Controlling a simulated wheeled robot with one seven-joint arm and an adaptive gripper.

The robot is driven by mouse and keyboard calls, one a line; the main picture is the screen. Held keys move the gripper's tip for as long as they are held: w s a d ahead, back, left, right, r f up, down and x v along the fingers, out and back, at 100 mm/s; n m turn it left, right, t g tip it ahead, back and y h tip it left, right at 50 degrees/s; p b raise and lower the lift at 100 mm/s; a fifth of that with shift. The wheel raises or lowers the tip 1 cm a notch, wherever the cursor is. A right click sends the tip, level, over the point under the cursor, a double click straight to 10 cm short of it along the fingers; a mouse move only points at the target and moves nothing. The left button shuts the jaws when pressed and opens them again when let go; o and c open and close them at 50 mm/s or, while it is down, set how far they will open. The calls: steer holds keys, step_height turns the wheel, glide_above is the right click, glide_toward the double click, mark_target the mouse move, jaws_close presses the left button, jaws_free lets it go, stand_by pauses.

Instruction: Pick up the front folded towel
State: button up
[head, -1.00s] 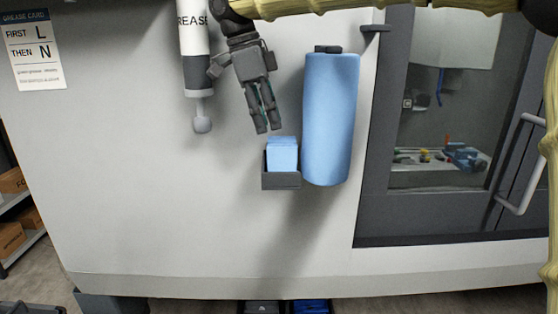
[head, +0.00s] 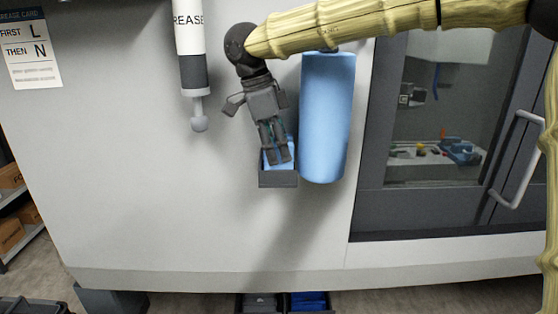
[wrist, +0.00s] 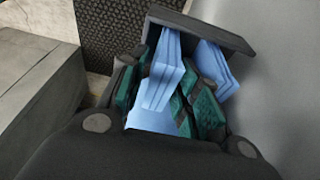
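Light blue folded towels stand in a dark grey wall holder (head: 278,180). In the head view my gripper (head: 279,157) points down into the holder from above and hides most of them. In the wrist view the front towel (wrist: 164,75) lies between my gripper's green-padded fingers (wrist: 160,98). Another towel (wrist: 215,65) is outside the right finger, farther along the holder (wrist: 205,28). The fingers are apart, on both sides of the front towel; a firm grip does not show.
A large blue roll (head: 327,118) hangs close to the right of the holder. A grease tube (head: 192,70) hangs at upper left. A door with a handle (head: 518,160) is at right.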

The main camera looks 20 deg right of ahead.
steer(key=shift+c, duration=0.2)
steer(key=c, duration=0.4)
steer(key=shift+c, duration=0.4)
steer(key=shift+r+b, duration=0.6)
steer(key=shift+r, duration=1)
steer(key=s+d+r+b, duration=0.1)
steer(key=s+d+b, duration=0.1)
steer(key=s, duration=1.4)
steer(key=shift+r+b, duration=0.4)
steer(key=shift+b, duration=0.5)
steer(key=shift+w, duration=0.1)
steer(key=shift+c, duration=0.9)
